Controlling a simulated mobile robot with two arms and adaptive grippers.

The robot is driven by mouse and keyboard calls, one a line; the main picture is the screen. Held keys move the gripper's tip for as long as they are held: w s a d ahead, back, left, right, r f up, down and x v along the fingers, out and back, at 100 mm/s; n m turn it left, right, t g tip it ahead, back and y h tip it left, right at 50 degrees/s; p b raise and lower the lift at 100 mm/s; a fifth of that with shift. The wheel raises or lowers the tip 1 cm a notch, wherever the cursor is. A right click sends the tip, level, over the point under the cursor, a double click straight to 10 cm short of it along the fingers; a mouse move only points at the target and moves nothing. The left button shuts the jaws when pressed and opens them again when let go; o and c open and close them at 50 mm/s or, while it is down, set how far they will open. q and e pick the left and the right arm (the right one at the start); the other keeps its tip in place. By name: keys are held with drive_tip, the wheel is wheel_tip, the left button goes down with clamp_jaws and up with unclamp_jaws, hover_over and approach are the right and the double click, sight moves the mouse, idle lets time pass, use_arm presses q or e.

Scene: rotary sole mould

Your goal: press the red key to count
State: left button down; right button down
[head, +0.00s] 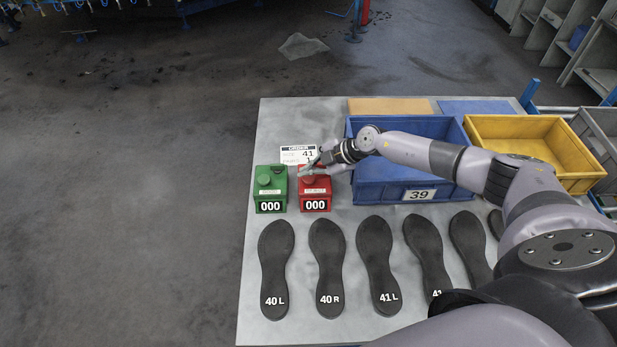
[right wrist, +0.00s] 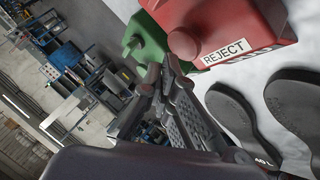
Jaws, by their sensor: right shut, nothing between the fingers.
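The red counter box (head: 315,203) stands on the metal table, its display reading 000. In the right wrist view the red box (right wrist: 262,22) carries a REJECT label, and its round red key (right wrist: 184,44) shows at its left end. My right gripper (head: 308,170) is shut and empty, at the top of the red box, hiding part of it and its key. In the right wrist view the fingertips (right wrist: 156,74) are close to the key; I cannot tell whether they touch it. My left gripper is not in view.
A green counter box (head: 270,190), also at 000, stands just left of the red one. An order card (head: 298,153) lies behind them. A blue crate (head: 385,191) and a yellow crate (head: 575,180) stand right. Several black soles (head: 327,260) lie in front.

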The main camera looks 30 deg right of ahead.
sight(309, 180)
drive_tip(key=shift+f, duration=0.15)
drive_tip(key=shift+f, duration=0.2)
drive_tip(key=shift+f, duration=0.65)
idle(0.8)
drive_tip(key=shift+r+p, duration=1.05)
drive_tip(key=shift+p, duration=0.05)
wheel_tip(309, 180, up, 5)
drive_tip(key=p, duration=0.6)
